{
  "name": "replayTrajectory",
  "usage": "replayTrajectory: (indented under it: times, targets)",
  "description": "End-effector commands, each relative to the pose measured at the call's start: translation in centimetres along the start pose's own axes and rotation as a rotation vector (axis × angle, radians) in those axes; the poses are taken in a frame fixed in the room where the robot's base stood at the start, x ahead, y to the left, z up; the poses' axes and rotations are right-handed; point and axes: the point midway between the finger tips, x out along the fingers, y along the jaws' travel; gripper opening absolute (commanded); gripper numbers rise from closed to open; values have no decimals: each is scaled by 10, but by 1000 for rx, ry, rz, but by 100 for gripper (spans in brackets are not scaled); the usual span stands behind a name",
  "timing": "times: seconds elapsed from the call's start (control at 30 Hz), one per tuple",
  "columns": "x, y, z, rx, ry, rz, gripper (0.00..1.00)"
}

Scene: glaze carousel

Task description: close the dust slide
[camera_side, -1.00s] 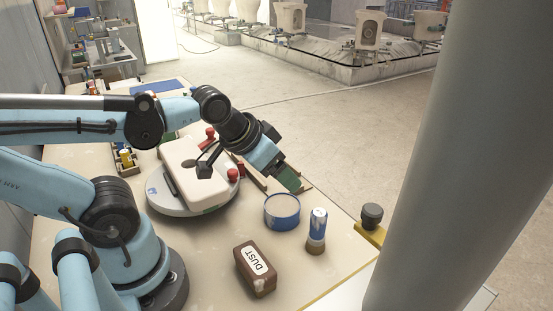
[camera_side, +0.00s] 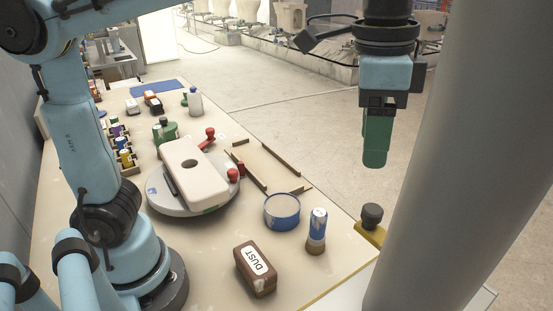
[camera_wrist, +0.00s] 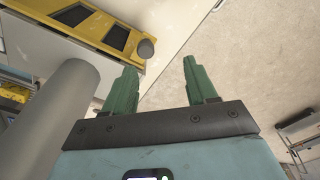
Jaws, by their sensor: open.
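A brown box (camera_side: 245,279) stands at the front of the table in the side view, with a white label reading DUST (camera_side: 257,260) on its top. I cannot tell a separate slide on it or whether one is open. My gripper (camera_side: 376,163) hangs high at the right, pointing down, well apart from the box and beside the grey column. In the wrist view my gripper (camera_wrist: 160,82) has its two green fingers spread with nothing between them. The DUST box is not seen in the wrist view.
A white block (camera_side: 193,175) lies on a round turntable (camera_side: 160,204). A blue-rimmed tub (camera_side: 282,213) and a blue-and-white bottle (camera_side: 318,225) stand right of it. A dark knob (camera_side: 372,215) sits on a yellow base. The thick grey column (camera_side: 450,170) stands close at right.

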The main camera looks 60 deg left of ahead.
Motion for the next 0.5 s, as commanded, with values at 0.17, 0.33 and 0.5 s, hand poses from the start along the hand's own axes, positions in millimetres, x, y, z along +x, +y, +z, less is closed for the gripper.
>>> replayTrajectory:
  times: [0.17, 0.33, 0.5]
  targets:
    - [-13, 21, -15, 108, -66, 27, 57]
    - [-10, 24, -16, 128, -79, 32, 57]
    - [8, 24, -15, 125, -77, 32, 57]
